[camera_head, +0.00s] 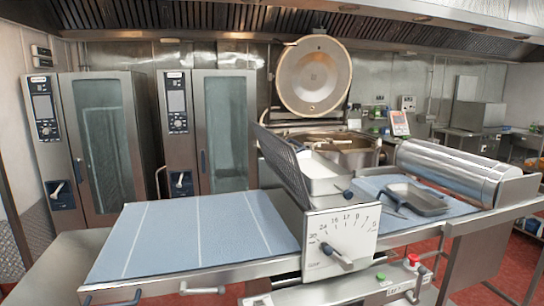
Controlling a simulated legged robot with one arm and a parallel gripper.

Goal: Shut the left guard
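A dough-sheeter-like machine stands in the foreground with a blue-grey belt (200,235) on its left side. The left guard (284,160) is a dark slatted panel at the middle of the machine. It is raised and tilted, with its upper edge standing well above the left belt. A second, paler guard surface (330,186) lies right of it, lower down, with a dark knob at its front corner. My gripper is not in view.
A numbered dial plate (340,238) with a lever is on the machine's front. A metal tray (418,199) lies on the right belt, beside a large steel roller (455,172). A kettle (338,148) with its lid (313,76) raised stands behind. The left belt is clear.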

